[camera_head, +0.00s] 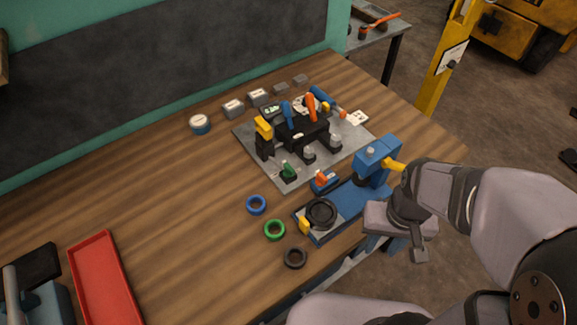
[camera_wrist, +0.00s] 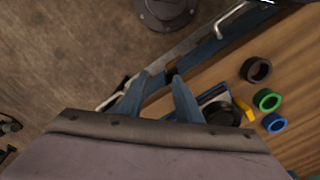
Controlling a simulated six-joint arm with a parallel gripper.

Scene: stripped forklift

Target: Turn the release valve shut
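A blue jack-like unit (camera_head: 348,205) lies near the table's front right edge. It has a raised blue block (camera_head: 377,160) with a yellow stub (camera_head: 394,165), a black round pad (camera_head: 321,213) and a yellow tab (camera_head: 304,226). I cannot tell which part is the release valve. My gripper (camera_head: 382,246) is just off the table's front edge, beside the unit, and its blue fingers point down. In the wrist view my gripper (camera_wrist: 158,77) has its fingers apart with nothing between them. The yellow tab (camera_wrist: 243,108) shows right of the fingers; most of the unit is hidden.
Blue (camera_head: 256,205), green (camera_head: 274,230) and black (camera_head: 295,257) rings lie left of the unit. A grey mat (camera_head: 350,150) with coloured levers and valve parts lies behind it. A red tray (camera_head: 104,280) is at the left. The table's left middle is clear.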

